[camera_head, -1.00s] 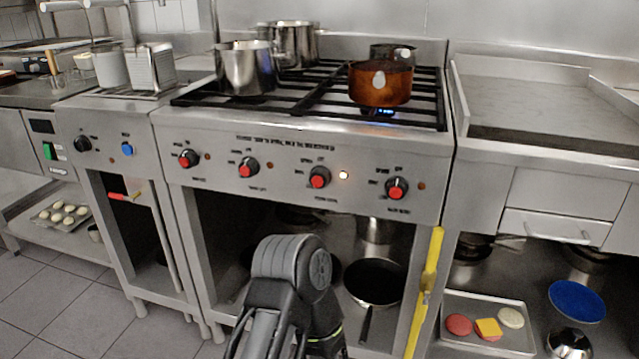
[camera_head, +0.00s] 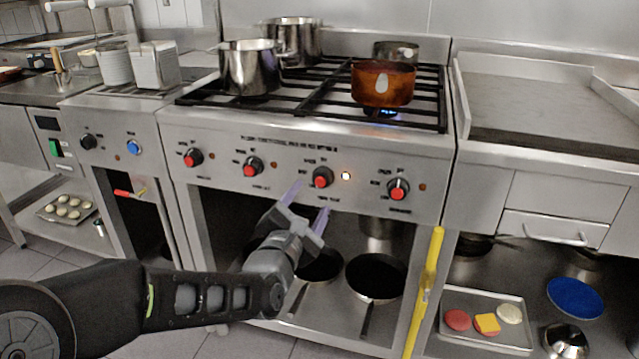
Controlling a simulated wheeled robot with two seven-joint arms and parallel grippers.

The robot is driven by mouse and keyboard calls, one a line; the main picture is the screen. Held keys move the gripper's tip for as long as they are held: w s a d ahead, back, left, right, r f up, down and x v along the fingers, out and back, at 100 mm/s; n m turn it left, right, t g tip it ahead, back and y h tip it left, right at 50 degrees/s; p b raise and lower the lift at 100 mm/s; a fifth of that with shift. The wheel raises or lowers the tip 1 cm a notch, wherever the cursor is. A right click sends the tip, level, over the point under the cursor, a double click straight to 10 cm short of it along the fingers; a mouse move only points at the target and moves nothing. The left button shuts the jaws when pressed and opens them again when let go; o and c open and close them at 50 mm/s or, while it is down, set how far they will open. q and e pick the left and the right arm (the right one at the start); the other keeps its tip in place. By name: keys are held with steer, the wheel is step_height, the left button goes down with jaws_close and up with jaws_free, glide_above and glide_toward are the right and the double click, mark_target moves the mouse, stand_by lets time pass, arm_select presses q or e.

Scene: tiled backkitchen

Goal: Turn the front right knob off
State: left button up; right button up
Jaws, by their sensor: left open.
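The stove (camera_head: 240,140) has a row of red-and-black knobs on its front panel. One knob (camera_head: 322,177), third from the left, has a lit indicator lamp (camera_head: 346,176) beside it. The rightmost knob (camera_head: 398,188) has an unlit lamp. A small blue flame (camera_head: 388,112) burns under the copper pot (camera_head: 382,84) on the right of the grate. My left gripper (camera_head: 309,207) is open and empty, its two fingers pointing up toward the panel just below the third knob. It looks apart from the knob. My right gripper is out of the picture.
Two steel pots (camera_head: 249,67) stand on the left of the grate, and a smaller pot (camera_head: 396,51) at the back right. Pans (camera_head: 376,277) lie on the shelf below. A yellow bar (camera_head: 431,270) stands upright at the stove's right leg.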

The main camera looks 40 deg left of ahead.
mark_target(320, 183)
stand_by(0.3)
arm_select(q)
steer(key=shift+r+p+x, duration=0.2)
steer(key=shift+p+x, duration=0.85)
steer(key=shift+p, duration=0.1)
steer(key=x, duration=0.5)
steer(key=shift+w+a+f, duration=0.15)
steer(key=shift+w+f, duration=0.05)
steer(key=shift+w, duration=0.15)
jaws_close()
